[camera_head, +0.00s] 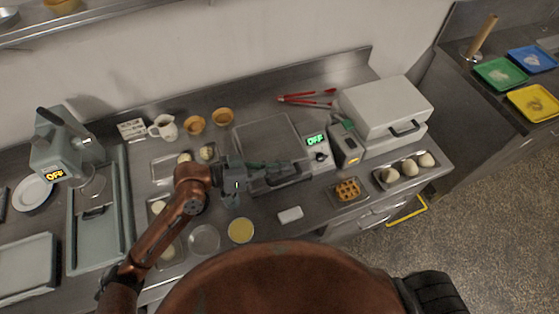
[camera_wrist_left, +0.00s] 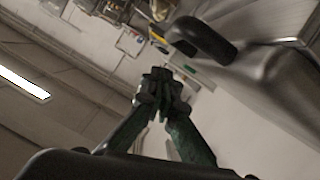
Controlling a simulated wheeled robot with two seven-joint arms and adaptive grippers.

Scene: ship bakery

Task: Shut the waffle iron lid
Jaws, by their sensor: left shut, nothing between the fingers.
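The waffle iron (camera_head: 282,180) stands mid-counter in the head view, a grey metal box with a control panel reading OFF at its right. Its flat grey lid (camera_head: 266,136) lies above the base. My gripper and its shadow cover the front edge, so I cannot tell whether a gap is left there. My left gripper (camera_head: 262,164) is at the front left of the iron, its fingers over the lid's front edge; touching or apart is unclear. In the left wrist view the dark green fingertips (camera_wrist_left: 158,88) meet with nothing between them. My right gripper is out of view.
A tray with a waffle (camera_head: 347,190) and a white block (camera_head: 290,214) lie in front. A grey-green device (camera_head: 346,146) and a large white box (camera_head: 383,104) stand to the right. Red tongs (camera_head: 305,98), bowls (camera_head: 194,124) and a jug (camera_head: 163,127) are behind.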

